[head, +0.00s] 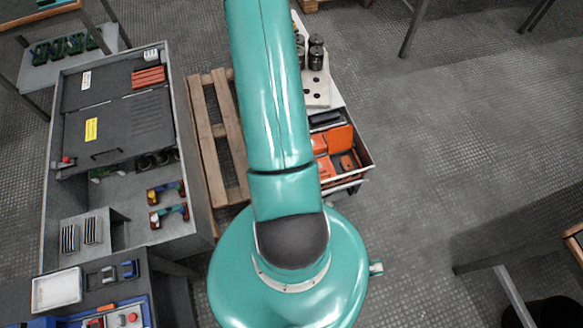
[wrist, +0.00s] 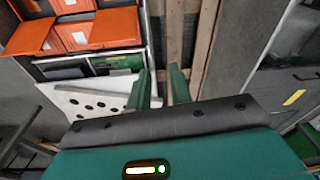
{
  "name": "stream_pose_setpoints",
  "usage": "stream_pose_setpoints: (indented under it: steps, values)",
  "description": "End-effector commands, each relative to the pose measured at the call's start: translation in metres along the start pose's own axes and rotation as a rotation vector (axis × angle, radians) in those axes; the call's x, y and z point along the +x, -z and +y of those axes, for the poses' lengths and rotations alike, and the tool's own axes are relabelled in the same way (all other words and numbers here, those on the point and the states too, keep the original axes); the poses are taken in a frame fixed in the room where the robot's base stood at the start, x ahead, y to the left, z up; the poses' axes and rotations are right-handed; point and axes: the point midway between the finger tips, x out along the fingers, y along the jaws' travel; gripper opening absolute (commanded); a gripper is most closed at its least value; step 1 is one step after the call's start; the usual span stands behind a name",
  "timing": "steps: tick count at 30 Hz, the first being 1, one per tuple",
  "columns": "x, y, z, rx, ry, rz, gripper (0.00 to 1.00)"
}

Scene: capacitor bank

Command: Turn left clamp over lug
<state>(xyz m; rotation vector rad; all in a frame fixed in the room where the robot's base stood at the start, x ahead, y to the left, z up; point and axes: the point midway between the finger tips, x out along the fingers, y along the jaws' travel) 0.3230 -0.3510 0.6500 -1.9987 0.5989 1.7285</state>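My gripper (wrist: 163,84) shows in the wrist view as two green fingers, clearly apart with nothing between them. Beyond them are wooden slats and the edge of a white holed plate. In the head view my teal arm reaches out past the top edge, and the gripper is not visible. The grey open cabinet (head: 203,222) at the left holds two small coloured fittings, an upper one (head: 166,192) and a lower one (head: 169,215), one above the other. I cannot tell whether these are the clamps, and no lug can be made out. My gripper is apart from them.
A wooden pallet (head: 233,150) lies between the cabinet and a cart with orange bins (head: 341,139). The cart's white holed plate (wrist: 95,104) and an orange bin (wrist: 105,29) are close in the wrist view. Open floor (head: 450,130) lies at the right.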

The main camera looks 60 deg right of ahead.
Motion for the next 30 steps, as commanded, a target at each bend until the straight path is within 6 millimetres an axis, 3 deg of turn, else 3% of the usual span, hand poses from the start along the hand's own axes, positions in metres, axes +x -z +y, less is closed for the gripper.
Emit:
stream_pose_setpoints:
  steps: [1,9,15,23,30]
  values:
    - [0.019,-0.013,0.012,0.024,-0.003,-0.019,0.21]
    - [0.099,-0.082,0.058,0.121,-0.034,-0.089,0.21]
    - [0.133,-0.12,0.073,0.161,-0.048,-0.124,0.21]
    - [0.15,-0.128,0.075,0.166,-0.05,-0.13,0.21]
    - [0.189,-0.134,0.076,0.168,-0.05,-0.13,0.21]
